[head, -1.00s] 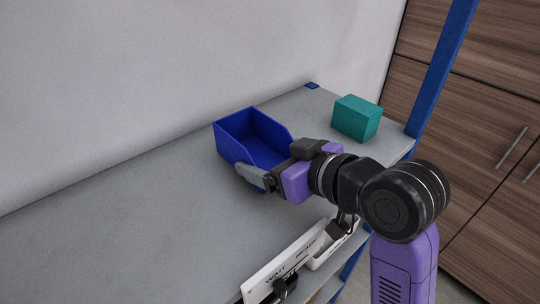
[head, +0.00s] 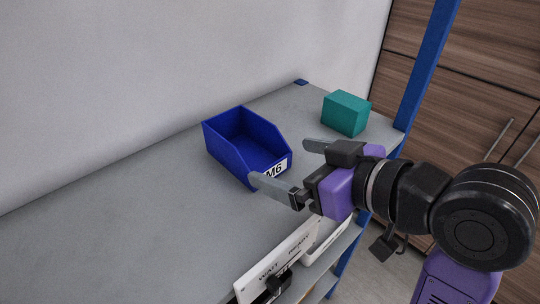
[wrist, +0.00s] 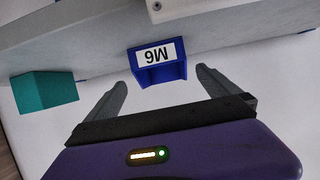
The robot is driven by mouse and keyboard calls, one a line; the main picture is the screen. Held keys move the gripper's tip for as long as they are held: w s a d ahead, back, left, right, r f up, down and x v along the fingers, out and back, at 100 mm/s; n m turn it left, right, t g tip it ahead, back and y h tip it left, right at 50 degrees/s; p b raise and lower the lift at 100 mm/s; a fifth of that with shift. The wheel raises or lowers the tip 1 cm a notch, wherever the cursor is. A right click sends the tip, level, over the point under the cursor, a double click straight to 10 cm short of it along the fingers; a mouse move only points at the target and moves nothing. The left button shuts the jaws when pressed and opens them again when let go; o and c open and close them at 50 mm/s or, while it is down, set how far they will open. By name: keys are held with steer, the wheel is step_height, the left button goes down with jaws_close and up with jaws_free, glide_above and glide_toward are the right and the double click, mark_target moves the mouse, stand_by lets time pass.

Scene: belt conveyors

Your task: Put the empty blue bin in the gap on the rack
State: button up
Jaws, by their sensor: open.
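The blue bin (head: 232,140) stands upright on the grey shelf (head: 130,215), near the wall, and looks empty inside. Its white label (head: 275,168) reads M6 and faces my gripper. My gripper (head: 283,164) is open and empty, just in front of the bin's label end, with its fingers apart from each other. In the wrist view the bin (wrist: 157,62) shows between and beyond the two fingertips (wrist: 162,79), its label upside down. No gap for the bin can be made out with certainty.
A teal block (head: 346,113) sits on the shelf to the right of the bin. A blue rack post (head: 428,70) rises at the right. A white sign (head: 277,262) is on the shelf's front edge. The shelf left of the bin is clear.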

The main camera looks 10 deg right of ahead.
steer(key=shift+s+d+r+p, duration=0.25)
steer(key=shift+s+r+p, duration=0.2)
steer(key=shift+p, duration=0.4)
steer(key=shift+d+r+p, duration=0.1)
steer(key=shift+r+p, duration=0.05)
steer(key=shift+p, duration=1)
steer(key=p, duration=0.2)
steer(key=s+p, duration=0.1)
steer(key=p, duration=0.1)
steer(key=shift+d+r, duration=0.2)
steer(key=shift+d, duration=0.1)
steer(key=p, duration=0.2)
steer(key=shift+s+d+p, duration=0.25)
steer(key=shift+s+p, duration=0.1)
steer(key=shift+s, duration=0.05)
